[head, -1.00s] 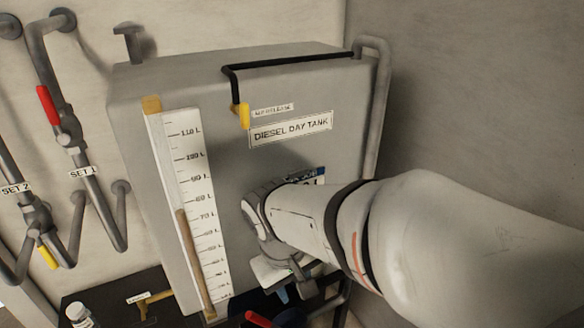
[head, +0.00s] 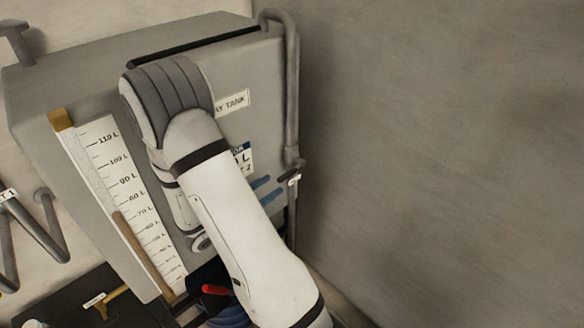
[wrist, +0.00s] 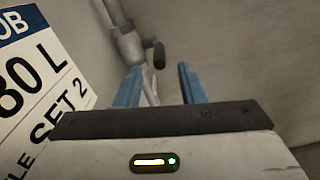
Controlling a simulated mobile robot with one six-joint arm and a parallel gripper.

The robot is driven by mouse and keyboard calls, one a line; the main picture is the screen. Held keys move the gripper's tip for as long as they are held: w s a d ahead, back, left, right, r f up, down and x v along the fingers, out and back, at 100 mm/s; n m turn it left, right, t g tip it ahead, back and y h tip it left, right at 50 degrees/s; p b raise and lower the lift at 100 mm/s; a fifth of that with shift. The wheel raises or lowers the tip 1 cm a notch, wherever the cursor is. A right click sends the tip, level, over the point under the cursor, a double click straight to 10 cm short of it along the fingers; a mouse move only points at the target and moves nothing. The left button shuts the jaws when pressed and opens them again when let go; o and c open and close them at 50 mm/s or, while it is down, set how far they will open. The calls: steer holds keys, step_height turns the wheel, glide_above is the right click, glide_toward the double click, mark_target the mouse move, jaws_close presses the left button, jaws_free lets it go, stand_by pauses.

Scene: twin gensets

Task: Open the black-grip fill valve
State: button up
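The fill valve sits on a grey pipe (wrist: 118,15) and its black grip (wrist: 159,55) shows in the wrist view, just beyond and between my fingertips. In the head view the valve's dark grip (head: 288,178) is small, beside the pipe at the tank's right edge. My gripper (wrist: 160,82) is open, with its two blue fingers apart and nothing between them. In the head view my gripper (head: 264,190) is in front of the tank's lower right, a little left of the valve. The fingers look short of the grip, apart from it.
The grey diesel day tank (head: 262,75) fills the middle, with a level gauge (head: 125,190) on its front. A sign (wrist: 35,75) stands close on the left in the wrist view. A red handle (head: 215,289) is below the tank. Bare wall (head: 440,130) lies right.

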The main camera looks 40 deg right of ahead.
mark_target(293, 171)
steer(key=shift+w+d+p, duration=0.2)
steer(key=shift+d+p, duration=0.3)
steer(key=shift+d, duration=1.45)
steer(key=shift+w+d+p, duration=0.2)
steer(key=shift+d+p, duration=0.3)
steer(key=shift+d, duration=1.4)
steer(key=shift+c, duration=0.5)
jaws_close()
